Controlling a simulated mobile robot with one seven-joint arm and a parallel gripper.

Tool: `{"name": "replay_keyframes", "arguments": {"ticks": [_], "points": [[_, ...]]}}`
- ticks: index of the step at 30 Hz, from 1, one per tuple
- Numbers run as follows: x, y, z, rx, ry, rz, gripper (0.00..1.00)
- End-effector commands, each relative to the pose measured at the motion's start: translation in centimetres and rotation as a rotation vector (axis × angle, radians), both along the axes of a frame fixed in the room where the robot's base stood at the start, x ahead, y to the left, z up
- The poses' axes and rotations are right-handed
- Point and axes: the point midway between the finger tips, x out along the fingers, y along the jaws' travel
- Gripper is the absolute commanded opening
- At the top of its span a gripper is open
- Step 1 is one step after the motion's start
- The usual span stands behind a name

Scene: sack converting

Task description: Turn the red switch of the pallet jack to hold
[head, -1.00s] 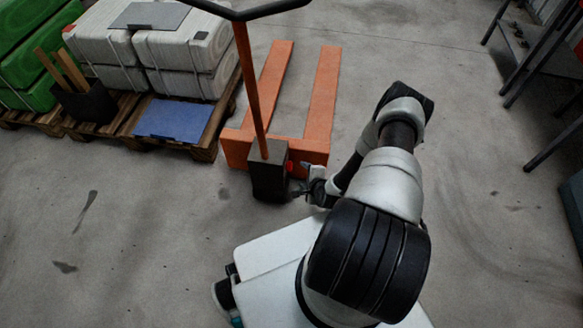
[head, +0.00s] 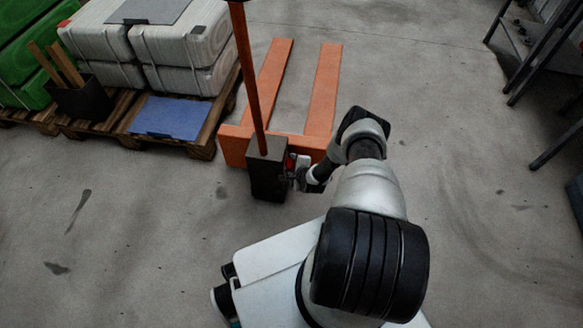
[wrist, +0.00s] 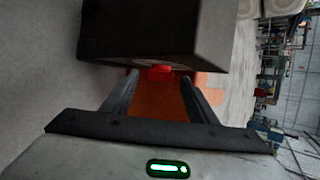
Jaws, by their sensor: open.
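The orange pallet jack (head: 322,92) stands on the floor with its two forks pointing away and its handle rising from a dark box (head: 268,172). The red switch (head: 291,163) is on the right side of that box; it also shows in the wrist view (wrist: 160,72), partly cut off by the box's edge. My gripper (head: 294,176) is at the box's right side, close to the switch. In the wrist view its two fingers (wrist: 155,88) are apart, with the red switch just beyond and between their tips. Whether they touch it I cannot tell. The switch's setting is not readable.
A wooden pallet (head: 205,148) with strapped white blocks (head: 185,45), a blue sheet (head: 168,115) and a dark bin (head: 82,100) stands at left. Dark metal framing (head: 535,60) is at the right. The floor between is clear.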

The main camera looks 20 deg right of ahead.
Motion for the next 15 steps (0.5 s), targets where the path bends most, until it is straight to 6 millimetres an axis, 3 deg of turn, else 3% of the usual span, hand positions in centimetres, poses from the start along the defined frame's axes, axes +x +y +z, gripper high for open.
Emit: {"name": "replay_keyframes", "arguments": {"ticks": [3, 14, 15], "points": [[0.88, 0.03, -0.99, 0.0, 0.001, 0.002, 0.53], [1.34, -0.06, -1.14, 0.0, 0.001, 0.0, 0.53], [1.33, -0.06, -1.15, 0.0, 0.001, 0.0, 0.5]]}}
